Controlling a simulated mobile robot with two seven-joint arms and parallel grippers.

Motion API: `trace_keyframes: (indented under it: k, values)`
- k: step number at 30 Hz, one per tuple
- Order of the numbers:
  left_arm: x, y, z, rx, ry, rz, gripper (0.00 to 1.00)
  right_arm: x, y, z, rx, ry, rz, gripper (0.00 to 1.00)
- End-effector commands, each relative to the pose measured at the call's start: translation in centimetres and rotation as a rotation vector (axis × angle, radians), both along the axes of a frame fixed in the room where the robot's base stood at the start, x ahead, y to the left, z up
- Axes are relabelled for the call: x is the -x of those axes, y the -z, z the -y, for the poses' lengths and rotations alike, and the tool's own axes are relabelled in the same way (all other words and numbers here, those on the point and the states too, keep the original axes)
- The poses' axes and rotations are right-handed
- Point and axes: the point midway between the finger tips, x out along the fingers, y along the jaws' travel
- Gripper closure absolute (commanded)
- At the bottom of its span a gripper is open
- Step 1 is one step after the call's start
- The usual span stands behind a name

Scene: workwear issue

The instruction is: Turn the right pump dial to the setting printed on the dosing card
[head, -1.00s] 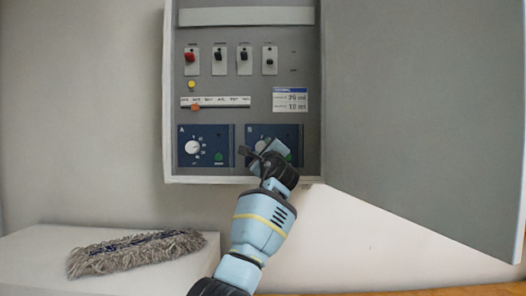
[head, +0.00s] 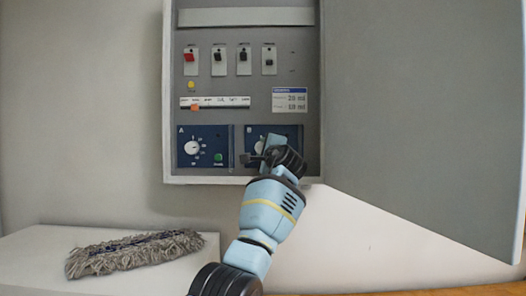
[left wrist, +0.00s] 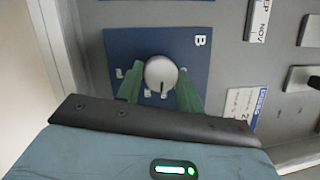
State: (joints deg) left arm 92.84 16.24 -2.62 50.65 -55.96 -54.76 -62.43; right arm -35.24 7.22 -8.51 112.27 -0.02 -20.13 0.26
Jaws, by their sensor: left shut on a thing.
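The right pump dial, a pale round knob (left wrist: 161,73), sits on a blue plate marked B (left wrist: 118,48). My left gripper (left wrist: 158,88) is shut on the knob, one green finger on each side of it. In the head view my left gripper (head: 265,155) covers most of the right blue plate (head: 252,132). A small dark mark shows on the knob in the left wrist view; the scale numbers are too small to read. The dosing card (head: 290,99), white with a blue header, is on the panel above; its two lines are blurred. My right gripper is not in view.
The left dial (head: 192,148) is on plate A, with a green button (head: 218,157). Above are several switches, a red one (head: 190,57) at the left, and a label strip with an orange slider (head: 195,107). The open cabinet door (head: 430,110) bounds the right. A mop head (head: 135,252) lies at lower left.

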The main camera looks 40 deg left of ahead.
Motion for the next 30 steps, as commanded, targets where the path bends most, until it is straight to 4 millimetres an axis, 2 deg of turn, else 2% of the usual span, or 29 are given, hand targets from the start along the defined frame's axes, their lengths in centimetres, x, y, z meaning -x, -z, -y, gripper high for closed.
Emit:
trace_keyframes:
  k: [18, 30]
  values:
    - [0.04, -0.73, 0.05, 0.441, 0.002, 0.376, 0.86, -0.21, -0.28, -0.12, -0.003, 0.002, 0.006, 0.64]
    - [0.08, -0.93, 0.01, 0.639, 0.003, 0.546, 0.86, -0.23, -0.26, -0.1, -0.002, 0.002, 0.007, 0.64]
